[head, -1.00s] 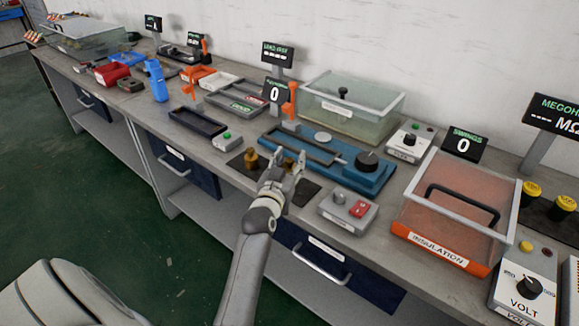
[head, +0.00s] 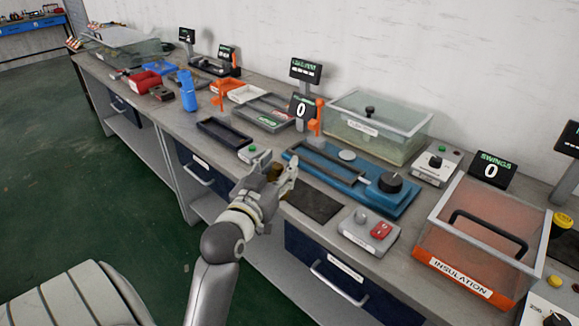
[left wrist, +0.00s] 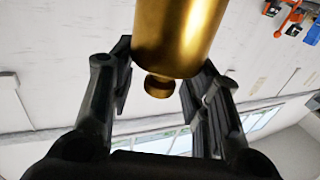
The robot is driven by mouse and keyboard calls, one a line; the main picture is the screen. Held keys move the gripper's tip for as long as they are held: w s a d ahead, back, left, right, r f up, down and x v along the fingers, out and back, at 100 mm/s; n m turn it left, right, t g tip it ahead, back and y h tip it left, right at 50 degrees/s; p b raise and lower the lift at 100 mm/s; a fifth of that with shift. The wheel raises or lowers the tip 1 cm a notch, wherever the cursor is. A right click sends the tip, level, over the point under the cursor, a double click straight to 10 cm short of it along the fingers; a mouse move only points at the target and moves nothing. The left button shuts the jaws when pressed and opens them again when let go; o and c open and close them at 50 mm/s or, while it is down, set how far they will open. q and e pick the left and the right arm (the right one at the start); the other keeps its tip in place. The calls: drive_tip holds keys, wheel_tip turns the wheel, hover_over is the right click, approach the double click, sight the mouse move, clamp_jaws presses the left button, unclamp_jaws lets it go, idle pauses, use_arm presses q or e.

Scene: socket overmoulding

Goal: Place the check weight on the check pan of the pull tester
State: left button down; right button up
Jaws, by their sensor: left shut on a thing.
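The brass check weight (head: 275,172) is between the fingers of my left gripper (head: 277,166), which is shut on it. In the left wrist view the weight (left wrist: 180,35) is a shiny brass cylinder with a small knob, between the dark fingers (left wrist: 165,78). The gripper is at the bench's front edge, left of the dark mat. The blue pull tester (head: 325,172) lies just behind, with a black dial (head: 390,182) at its right. A round pale disc (head: 347,155) at its back edge looks like the check pan; it is bare. My right gripper is not seen.
The dark mat (head: 314,206) shows bare. A grey box with a red switch (head: 366,230) stands at the front. An orange lever (head: 316,118) and a counter display (head: 302,108) rise behind the tester. A lidded glass tank (head: 378,125) stands behind right, the insulation bin (head: 470,245) farther right.

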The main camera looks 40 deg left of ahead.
use_arm(q)
drive_tip(key=shift+s+r, duration=0.45)
drive_tip(key=shift+s, duration=0.05)
drive_tip(key=s+d+f+m+h+p, duration=0.1)
drive_tip(key=s+d+f, duration=0.3)
drive_tip(key=d, duration=0.5)
drive_tip(key=s+d+f+m+t+h+p, duration=0.1)
drive_tip(key=s+d+f+m+h, duration=0.1)
drive_tip(key=d, duration=0.8)
drive_tip(key=shift+s+d+f+h, duration=0.3)
drive_tip(key=shift+s+f+h, duration=0.7)
drive_tip(key=shift+s, duration=0.85)
drive_tip(key=shift+a+r, duration=0.1)
drive_tip(key=w+a+r+n+y, duration=0.1)
drive_tip(key=w+a+r, duration=0.1)
drive_tip(key=a, duration=0.4)
drive_tip(key=w+a+r+n+y+b, duration=0.1)
drive_tip(key=w+a+r+y, duration=0.1)
drive_tip(key=a, duration=0.4)
drive_tip(key=w+a+r+y+b, duration=0.1)
drive_tip(key=w+a+r, duration=0.2)
drive_tip(key=w+a, duration=0.2)
drive_tip(key=shift+w+a+r+n+g+y, duration=0.1)
drive_tip(key=shift+w+a+n+g+y, duration=0.1)
drive_tip(key=shift+a, duration=0.2)
drive_tip(key=shift+w+a+r+n+g+y, duration=0.1)
drive_tip(key=shift+a+n+g+y, duration=0.1)
drive_tip(key=shift+a, duration=0.15)
drive_tip(key=shift+a+r, duration=0.25)
drive_tip(key=shift+a, duration=0.25)
